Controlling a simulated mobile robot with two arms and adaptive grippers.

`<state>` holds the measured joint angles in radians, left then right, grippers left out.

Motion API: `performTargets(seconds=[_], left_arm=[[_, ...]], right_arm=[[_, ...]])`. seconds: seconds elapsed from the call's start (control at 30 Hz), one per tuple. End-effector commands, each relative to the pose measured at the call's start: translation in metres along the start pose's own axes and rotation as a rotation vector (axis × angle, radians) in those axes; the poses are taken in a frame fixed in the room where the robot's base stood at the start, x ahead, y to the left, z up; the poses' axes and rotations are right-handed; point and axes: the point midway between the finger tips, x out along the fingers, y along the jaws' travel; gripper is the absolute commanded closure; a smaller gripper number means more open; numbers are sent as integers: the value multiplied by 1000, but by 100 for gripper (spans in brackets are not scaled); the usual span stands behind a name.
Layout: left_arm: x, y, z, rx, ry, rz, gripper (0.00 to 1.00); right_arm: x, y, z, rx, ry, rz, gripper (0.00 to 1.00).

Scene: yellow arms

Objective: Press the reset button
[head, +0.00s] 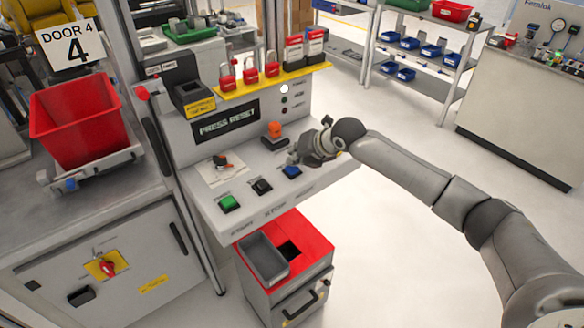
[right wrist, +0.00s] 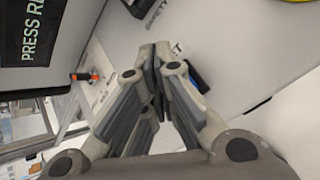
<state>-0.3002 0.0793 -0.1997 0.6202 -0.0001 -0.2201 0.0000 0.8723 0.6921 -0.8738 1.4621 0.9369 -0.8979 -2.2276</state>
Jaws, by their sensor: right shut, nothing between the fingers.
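The sloped control panel (head: 255,190) carries a green button (head: 229,202), a black button (head: 262,187) and a blue button (head: 292,171) in a row. The display (head: 226,122) above reads "PRESS RESET". My right gripper (head: 293,159) is shut and empty, just above and behind the blue button in the head view. In the right wrist view its fingertips (right wrist: 155,50) meet; a dark button housing with a blue edge (right wrist: 198,78) shows partly behind the right finger. A label beside it ends in "T". I cannot tell whether the fingertips touch the button. My left gripper is not in view.
Red padlocks (head: 250,74) stand on a yellow shelf above. A red-topped cabinet (head: 313,243) with a grey tray is below. Floor at right is clear.

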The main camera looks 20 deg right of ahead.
Motion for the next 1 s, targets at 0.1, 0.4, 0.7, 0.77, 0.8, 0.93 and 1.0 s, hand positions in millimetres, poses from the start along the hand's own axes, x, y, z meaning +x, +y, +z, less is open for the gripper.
performTargets(seconds=[0.1,0.4,0.7,0.77,0.8,0.93,1.0], left_arm=[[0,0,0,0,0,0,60],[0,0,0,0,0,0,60],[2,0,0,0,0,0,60],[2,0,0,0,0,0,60],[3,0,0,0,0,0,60],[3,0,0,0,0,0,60],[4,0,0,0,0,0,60]], right_arm=[[0,0,0,0,0,0,100],[1,0,0,0,0,0,100],[3,-2,-2,0,0,0,100],[4,-3,-3,0,0,-1,100],[4,-3,-3,0,1,-1,100],[5,-4,-4,0,1,-1,100],[6,-4,-5,0,1,-1,100]])
